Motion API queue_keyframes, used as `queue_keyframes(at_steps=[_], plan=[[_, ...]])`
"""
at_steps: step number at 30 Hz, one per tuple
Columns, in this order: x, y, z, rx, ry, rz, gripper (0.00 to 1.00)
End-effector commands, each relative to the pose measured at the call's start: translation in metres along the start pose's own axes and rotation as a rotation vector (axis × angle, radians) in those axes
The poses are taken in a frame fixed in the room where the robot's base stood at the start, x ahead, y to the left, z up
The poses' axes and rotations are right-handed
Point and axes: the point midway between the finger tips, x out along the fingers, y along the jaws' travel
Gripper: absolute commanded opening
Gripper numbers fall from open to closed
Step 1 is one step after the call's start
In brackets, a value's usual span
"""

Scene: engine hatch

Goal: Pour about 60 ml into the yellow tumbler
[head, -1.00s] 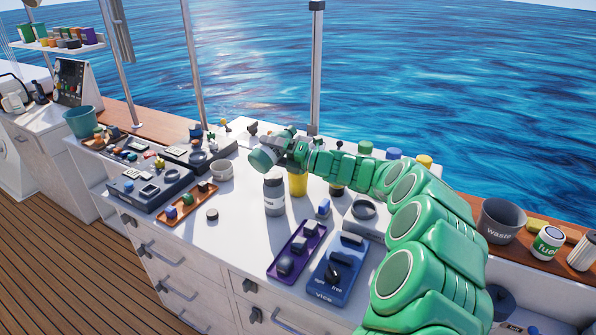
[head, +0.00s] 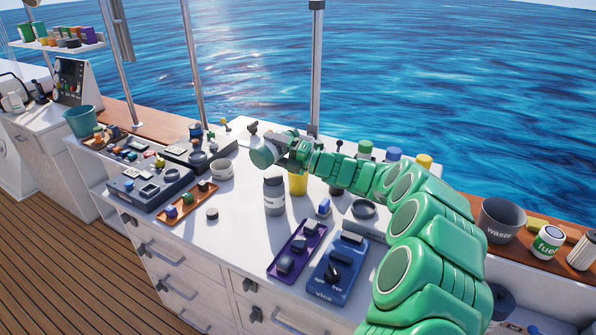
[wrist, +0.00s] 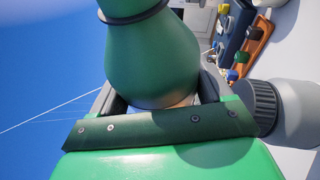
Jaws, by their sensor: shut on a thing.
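My gripper (head: 288,152) is shut on a green bottle (wrist: 150,58), which has a rounded body and a dark ring at its narrower part. In the head view the held bottle (head: 264,157) is tilted well over, its far end pointing left, above the counter. The yellow tumbler (head: 298,185) stands upright on the counter below my gripper, partly hidden by the grey bottle and my arm. I cannot see inside it, and no stream of liquid shows. In the wrist view the tumbler does not show.
A grey bottle with a dark cap (head: 274,197) stands close in front and left of the tumbler; it also shows in the wrist view (wrist: 285,110). A purple tray (head: 297,250) and a blue vice board (head: 335,270) lie nearer.

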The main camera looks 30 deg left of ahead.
Motion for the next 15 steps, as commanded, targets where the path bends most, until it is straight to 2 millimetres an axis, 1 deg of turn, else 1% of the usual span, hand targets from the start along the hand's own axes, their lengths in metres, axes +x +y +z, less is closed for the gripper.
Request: queue_keyframes(at_steps=[15], plan=[[0.0019,0.0009,-0.0024,0.028,-0.007,0.012,0.35]])
